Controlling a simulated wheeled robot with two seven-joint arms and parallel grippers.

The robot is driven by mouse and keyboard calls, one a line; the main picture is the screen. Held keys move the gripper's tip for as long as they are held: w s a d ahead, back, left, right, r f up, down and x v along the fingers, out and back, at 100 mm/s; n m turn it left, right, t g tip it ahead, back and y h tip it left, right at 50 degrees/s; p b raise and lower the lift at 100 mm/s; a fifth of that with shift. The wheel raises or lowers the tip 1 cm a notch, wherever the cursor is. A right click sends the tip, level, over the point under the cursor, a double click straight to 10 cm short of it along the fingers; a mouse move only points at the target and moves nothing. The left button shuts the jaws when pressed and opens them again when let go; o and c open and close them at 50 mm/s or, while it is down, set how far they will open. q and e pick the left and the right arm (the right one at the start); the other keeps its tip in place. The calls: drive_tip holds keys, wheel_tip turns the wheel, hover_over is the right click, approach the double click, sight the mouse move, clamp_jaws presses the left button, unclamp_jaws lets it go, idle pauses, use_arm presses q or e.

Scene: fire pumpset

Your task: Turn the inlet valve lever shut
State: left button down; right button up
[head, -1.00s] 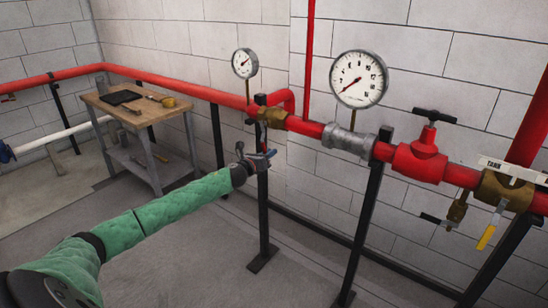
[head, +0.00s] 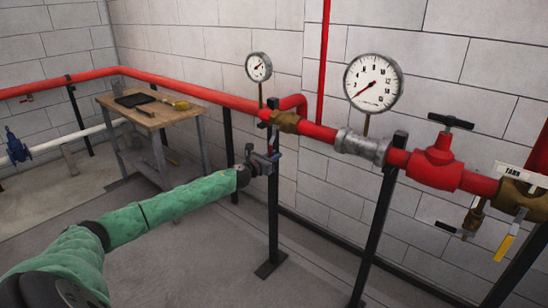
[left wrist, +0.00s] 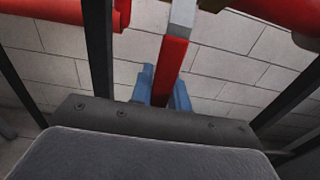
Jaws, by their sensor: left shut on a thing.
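The inlet valve lever (left wrist: 172,62) has a red grip and a bare metal shank in the left wrist view. The grip lies between the two blue fingers of my left gripper (left wrist: 165,88), which is shut on it. In the head view my left gripper (head: 267,161) is just below a brass valve (head: 287,122) on the red pipe, in front of a black post. The lever is small there and partly hidden by the gripper. My right gripper is not in view.
Black posts (head: 380,220) carry the red pipe. Two gauges (head: 373,82) stand above it. A red valve with a black handle (head: 436,162) and a yellow-handled lever (head: 503,247) are at right. A workbench (head: 160,115) stands at back left. Open floor lies at the lower middle.

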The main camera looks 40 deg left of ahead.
use_arm(q)
drive_tip(key=shift+a, duration=0.1)
drive_tip(key=c, duration=1.3)
unclamp_jaws()
drive_tip(key=shift+c, duration=0.2)
